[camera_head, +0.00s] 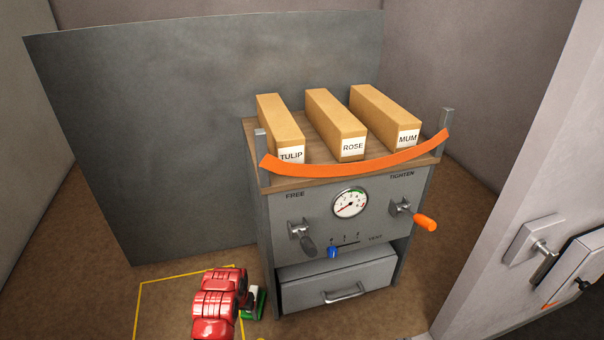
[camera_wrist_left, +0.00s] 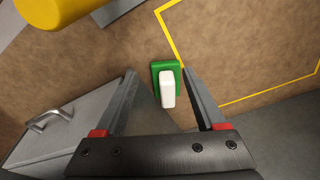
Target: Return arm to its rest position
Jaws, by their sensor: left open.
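My left arm comes in at the bottom of the head view, and its red links hide much of my left gripper (camera_head: 252,297). In the left wrist view the gripper (camera_wrist_left: 160,75) is open, its two grey fingers apart with nothing held. A small green block with a white top (camera_wrist_left: 166,85) shows between the fingers, against the brown floor. Its green part (camera_head: 260,302) shows beside the gripper in the head view. I cannot tell whether the fingers touch it. My right gripper is not in view.
A grey cabinet (camera_head: 290,245) with a gauge, levers and a drawer (camera_head: 340,285) stands right of my arm. Boxes labelled TULIP (camera_head: 280,125), ROSE (camera_head: 335,120) and MUM (camera_head: 385,112) lie on top. A yellow outline (camera_head: 140,305) marks the floor; a yellow cylinder (camera_wrist_left: 50,8) shows in the wrist view.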

